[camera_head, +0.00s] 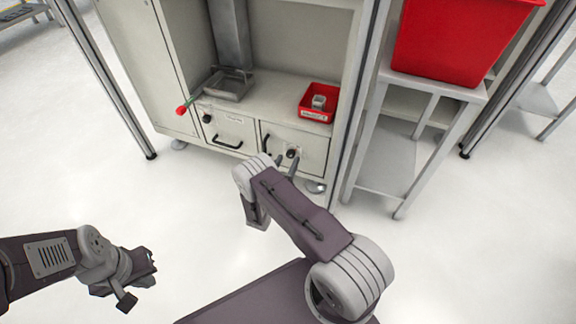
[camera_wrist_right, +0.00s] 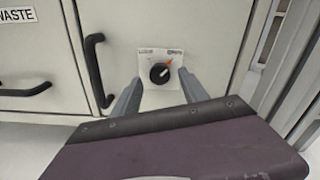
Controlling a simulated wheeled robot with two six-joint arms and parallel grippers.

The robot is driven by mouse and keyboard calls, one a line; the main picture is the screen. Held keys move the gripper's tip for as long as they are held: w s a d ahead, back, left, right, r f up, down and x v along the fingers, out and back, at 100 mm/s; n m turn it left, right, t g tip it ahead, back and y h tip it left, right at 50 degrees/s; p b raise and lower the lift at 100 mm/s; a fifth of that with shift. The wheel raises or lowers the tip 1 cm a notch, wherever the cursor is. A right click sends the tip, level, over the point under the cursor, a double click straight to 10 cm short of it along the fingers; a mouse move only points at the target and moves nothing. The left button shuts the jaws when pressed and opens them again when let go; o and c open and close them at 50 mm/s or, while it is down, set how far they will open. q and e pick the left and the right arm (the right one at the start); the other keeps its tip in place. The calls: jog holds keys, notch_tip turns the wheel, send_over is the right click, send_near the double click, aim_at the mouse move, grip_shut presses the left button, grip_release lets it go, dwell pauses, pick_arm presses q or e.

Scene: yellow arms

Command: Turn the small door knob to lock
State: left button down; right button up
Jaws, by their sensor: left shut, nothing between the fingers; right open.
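A small black round knob (camera_wrist_right: 160,73) sits on a pale label plate on a cabinet door, with a red mark at its upper right. It also shows on the right-hand lower door in the head view (camera_head: 293,153). The plate's small lettering is too blurred to read. My right gripper (camera_wrist_right: 160,88) is open, with its fingers apart at the lower left and lower right of the knob. I cannot tell whether they touch it. In the head view the right gripper (camera_head: 281,160) is in front of that door. My left gripper (camera_head: 140,276) is shut and empty, low over the floor.
A black door handle (camera_wrist_right: 92,72) stands left of the knob. Another dark knob (camera_head: 207,118) is on the left-hand door. On the cabinet top are a metal tray (camera_head: 229,94) and a small red bin (camera_head: 317,116). A metal stand (camera_head: 390,165) with a large red bin (camera_head: 460,40) is at right.

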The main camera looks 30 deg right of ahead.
jog(key=shift+w+d, duration=0.35)
jog(key=shift+d, duration=0.1)
grip_shut()
jog(key=shift+n, duration=0.3)
jog(key=n+p, duration=0.1)
jog(key=n, duration=0.2)
jog(key=shift+r, duration=0.1)
jog(key=n+p, duration=0.1)
jog(key=n, duration=0.4)
jog(key=shift+s, duration=0.1)
jog(key=n, duration=0.4)
jog(key=shift+n+p, duration=0.3)
jog(key=shift+n, duration=2.4)
